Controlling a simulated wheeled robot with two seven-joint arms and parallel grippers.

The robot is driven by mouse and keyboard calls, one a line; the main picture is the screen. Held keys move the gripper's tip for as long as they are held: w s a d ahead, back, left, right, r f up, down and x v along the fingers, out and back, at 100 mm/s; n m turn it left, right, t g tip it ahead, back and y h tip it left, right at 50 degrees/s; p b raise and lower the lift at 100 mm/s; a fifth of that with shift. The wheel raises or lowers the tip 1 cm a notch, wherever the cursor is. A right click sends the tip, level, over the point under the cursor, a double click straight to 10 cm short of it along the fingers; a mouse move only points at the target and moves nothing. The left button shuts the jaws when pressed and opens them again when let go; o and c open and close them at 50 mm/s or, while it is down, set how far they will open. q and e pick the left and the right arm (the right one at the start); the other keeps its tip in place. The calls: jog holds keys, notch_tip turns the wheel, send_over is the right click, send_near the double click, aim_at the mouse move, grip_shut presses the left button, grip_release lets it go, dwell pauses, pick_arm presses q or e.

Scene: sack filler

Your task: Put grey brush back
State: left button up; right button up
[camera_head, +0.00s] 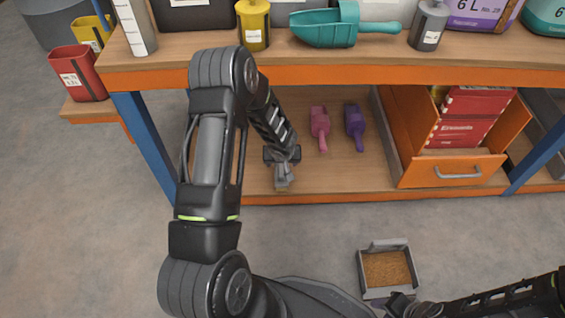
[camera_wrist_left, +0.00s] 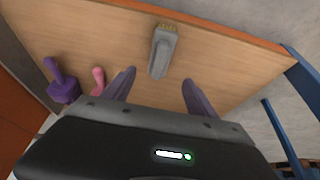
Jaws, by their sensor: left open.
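The grey brush (camera_wrist_left: 162,55) lies on the wooden lower shelf (camera_wrist_left: 232,62), its yellowish bristle end close to the shelf's orange front edge. In the head view the brush (camera_head: 283,179) is partly hidden behind my left gripper (camera_head: 282,162). My left gripper (camera_wrist_left: 158,80) is open, with the brush's handle end lying between and just beyond its two fingers. I see no contact between fingers and brush. My right gripper (camera_head: 412,306) is at the bottom right of the head view, far from the brush; its jaws are not clear.
A pink tool (camera_head: 320,127) and a purple tool (camera_head: 355,126) lie on the shelf right of my left gripper. An orange drawer (camera_head: 450,172) with red boxes stands farther right. The upper shelf edge (camera_head: 330,76) runs above. A grey tray (camera_head: 391,292) holds brown material.

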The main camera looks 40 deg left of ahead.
pick_arm(q)
jog(key=s+d+f+m+g+h, duration=0.1)
jog(key=s+d+m+h, duration=0.1)
jog(key=s+d, duration=0.9)
jog(key=s+d+f+m+g+h, duration=0.1)
jog(key=s+d+m+h, duration=0.2)
jog(key=s+d, duration=0.8)
jog(key=d+h, duration=0.1)
jog(key=d, duration=0.7)
jog(key=shift+s+d+f+h, duration=0.2)
jog(key=shift+d+h, duration=0.1)
jog(key=shift+d, duration=0.1)
